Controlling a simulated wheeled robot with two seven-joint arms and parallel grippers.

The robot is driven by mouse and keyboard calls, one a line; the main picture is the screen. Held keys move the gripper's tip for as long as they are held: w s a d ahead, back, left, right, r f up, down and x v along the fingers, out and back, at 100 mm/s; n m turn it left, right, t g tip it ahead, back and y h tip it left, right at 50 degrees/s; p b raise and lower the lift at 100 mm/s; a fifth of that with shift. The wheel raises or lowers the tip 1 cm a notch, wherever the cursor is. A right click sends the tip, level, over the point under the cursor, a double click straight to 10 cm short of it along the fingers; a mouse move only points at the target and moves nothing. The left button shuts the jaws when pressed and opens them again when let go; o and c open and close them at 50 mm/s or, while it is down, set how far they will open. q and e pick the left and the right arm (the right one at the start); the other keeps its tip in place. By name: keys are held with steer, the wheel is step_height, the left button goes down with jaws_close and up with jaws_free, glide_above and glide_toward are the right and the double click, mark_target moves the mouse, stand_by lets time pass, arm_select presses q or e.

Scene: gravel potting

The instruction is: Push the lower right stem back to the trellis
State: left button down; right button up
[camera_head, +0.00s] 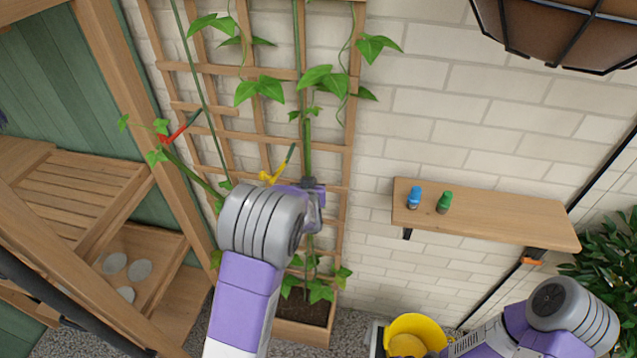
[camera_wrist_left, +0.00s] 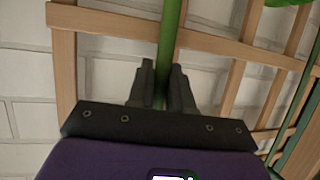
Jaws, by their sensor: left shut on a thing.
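The wooden trellis (camera_head: 348,150) stands against the white brick wall, with green climbing stems and leaves on it. My left gripper (camera_head: 312,200) is at the right part of the trellis, low down. In the left wrist view, its two dark fingers (camera_wrist_left: 163,80) are shut on a green stem (camera_wrist_left: 170,35), which runs upright across a trellis slat (camera_wrist_left: 105,20). The same stem (camera_head: 307,140) rises above the gripper in the head view.
A yellow clip (camera_head: 268,178) and a red clip (camera_head: 178,131) sit on the plants to the left. A wall shelf (camera_head: 500,218) holds a blue and a green bottle. A yellow bucket (camera_head: 415,325) stands below. A planter box (camera_head: 300,332) is at the trellis foot.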

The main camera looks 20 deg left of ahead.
arm_select(q)
steer(key=shift+w+r, duration=0.1)
steer(key=c, duration=1.4)
jaws_free()
steer(key=o, duration=0.3)
steer(key=shift+w, duration=0.2)
steer(key=shift+s, duration=0.2)
steer(key=v, duration=0.7)
steer(key=shift+s+p, duration=0.15)
steer(key=shift+p, duration=0.2)
